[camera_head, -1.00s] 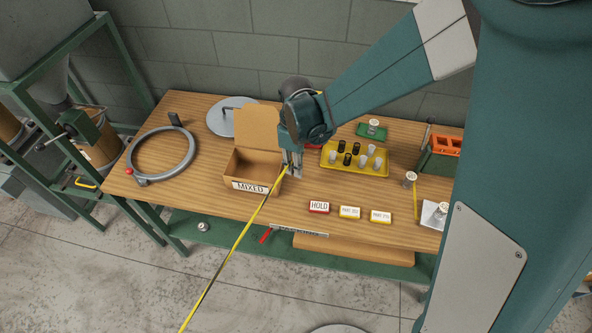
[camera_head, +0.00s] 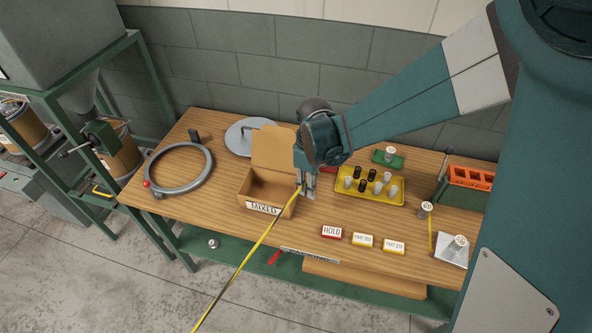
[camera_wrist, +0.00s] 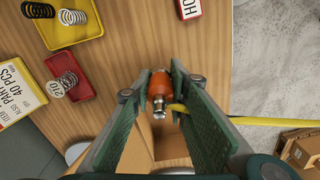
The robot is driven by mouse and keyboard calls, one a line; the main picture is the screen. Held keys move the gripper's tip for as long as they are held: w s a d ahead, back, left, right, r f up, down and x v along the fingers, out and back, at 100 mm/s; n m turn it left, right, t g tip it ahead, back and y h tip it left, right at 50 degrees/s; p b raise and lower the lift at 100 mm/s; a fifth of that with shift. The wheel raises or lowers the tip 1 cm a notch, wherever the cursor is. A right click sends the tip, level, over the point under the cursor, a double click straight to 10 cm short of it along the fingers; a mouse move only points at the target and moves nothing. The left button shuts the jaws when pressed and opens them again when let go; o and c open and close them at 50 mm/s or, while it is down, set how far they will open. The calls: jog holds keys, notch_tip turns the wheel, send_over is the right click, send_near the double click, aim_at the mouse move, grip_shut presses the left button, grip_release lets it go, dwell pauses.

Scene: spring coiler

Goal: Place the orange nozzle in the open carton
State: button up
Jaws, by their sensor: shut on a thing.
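My gripper (camera_head: 307,191) is beside the right edge of the open carton (camera_head: 272,150), at about rim height or above; I cannot tell the exact height. The carton's lid stands up at the back and its front label reads MIXED. In the wrist view my gripper (camera_wrist: 162,78) is shut on the orange nozzle (camera_wrist: 159,87), which sits between the two green fingers with its metal tip showing. The nozzle is hidden in the head view. A yellow hose (camera_wrist: 262,121) runs from it; in the head view the hose (camera_head: 246,258) passes the carton's front right corner and runs down left.
A yellow tray (camera_head: 370,198) with black and light springs lies right of my gripper. A HOLD card (camera_head: 331,232) and two yellow cards lie in front. A grey ring (camera_head: 150,172) and a round lid (camera_head: 238,141) lie left and behind.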

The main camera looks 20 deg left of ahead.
jog(key=b, duration=0.1)
send_over(271, 197)
jog(key=shift+s+r, duration=0.1)
jog(key=shift+r, duration=0.3)
jog(key=shift+f, duration=0.1)
jog(key=shift+f, duration=3.05)
jog(key=shift+f, duration=1.85)
jog(key=shift+f+b, duration=0.15)
jog(key=shift+b, duration=0.2)
jog(key=o, duration=1)
